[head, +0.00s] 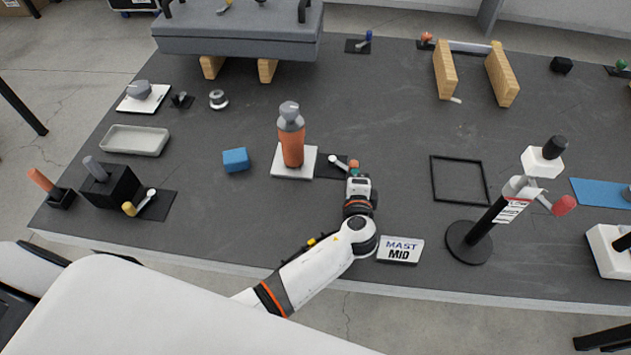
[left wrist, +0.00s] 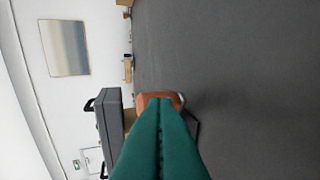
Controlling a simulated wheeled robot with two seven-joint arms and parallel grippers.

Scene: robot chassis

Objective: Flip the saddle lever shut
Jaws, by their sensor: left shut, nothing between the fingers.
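My left gripper (head: 354,170) is low over the table near its front, at the right end of a small lever. Its green fingers (left wrist: 160,140) are shut with nothing between them. The small lever (head: 338,161) has a pale bar and what looks like an orange end, on a black plate (head: 328,170). It lies low beside an orange cylinder (head: 292,148) with a grey cap on a white base. In the left wrist view an orange part (left wrist: 158,98) shows just past the fingertips; I cannot tell whether they touch. No label says which lever is the saddle one. My right gripper is not in view.
A black mast (head: 483,225) with a red-knobbed lever (head: 563,205) stands at the right. A "MAST MID" sign (head: 400,250) is beside my arm. A black frame (head: 460,204) encloses bare table.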

